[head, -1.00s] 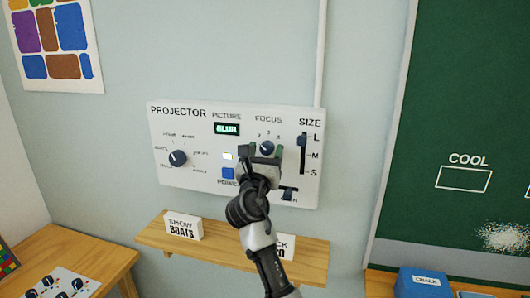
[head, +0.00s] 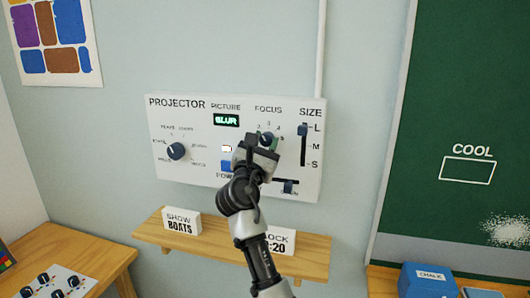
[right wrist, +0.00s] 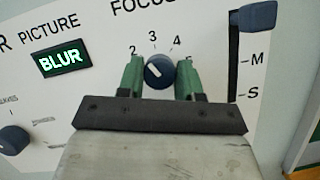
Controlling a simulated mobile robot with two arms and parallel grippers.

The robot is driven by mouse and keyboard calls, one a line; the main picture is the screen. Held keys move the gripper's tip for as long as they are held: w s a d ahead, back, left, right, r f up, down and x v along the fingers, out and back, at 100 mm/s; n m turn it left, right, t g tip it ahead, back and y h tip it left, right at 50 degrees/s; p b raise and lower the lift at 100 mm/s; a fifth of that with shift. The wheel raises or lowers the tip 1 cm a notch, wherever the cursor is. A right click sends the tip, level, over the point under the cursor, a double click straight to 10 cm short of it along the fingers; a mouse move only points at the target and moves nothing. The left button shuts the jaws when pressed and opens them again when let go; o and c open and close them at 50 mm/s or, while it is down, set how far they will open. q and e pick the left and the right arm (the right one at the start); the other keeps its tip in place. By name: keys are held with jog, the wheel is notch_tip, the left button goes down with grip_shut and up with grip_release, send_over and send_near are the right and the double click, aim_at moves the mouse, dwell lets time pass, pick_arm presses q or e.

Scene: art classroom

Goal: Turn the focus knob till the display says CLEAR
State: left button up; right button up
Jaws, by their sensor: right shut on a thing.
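The dark blue focus knob (head: 266,138) is on the white projector panel (head: 190,186). In the right wrist view, the knob (right wrist: 160,70) has a white mark pointing up and left, between 2 and 3. My right gripper (head: 264,143) is shut on the knob, with a green finger on each side of it in the right wrist view (right wrist: 160,76). The picture display (head: 227,120) reads BLUR in green, and the display also reads BLUR in the right wrist view (right wrist: 62,59). My left gripper is not in view.
The size slider (head: 303,130) is close to the right of the knob. The blue power button (head: 227,166) and a lower slider (head: 289,187) are near my arm. A wooden shelf (head: 150,234) with two signs is below. Another knob (head: 176,151) is at left.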

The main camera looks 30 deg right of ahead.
jog(key=m+g+b, duration=0.1)
jog(key=m+b, duration=0.1)
jog(key=m, duration=0.1)
jog(key=shift+f+m, duration=0.15)
jog(key=shift+m, duration=0.25)
jog(key=shift+a+m+g+h+b, duration=0.1)
jog(key=shift+m+g+h+b, duration=0.5)
jog(key=shift+m+g, duration=0.95)
jog(key=shift+m, duration=0.45)
jog(key=o, duration=0.9)
jog(key=shift+t, duration=0.35)
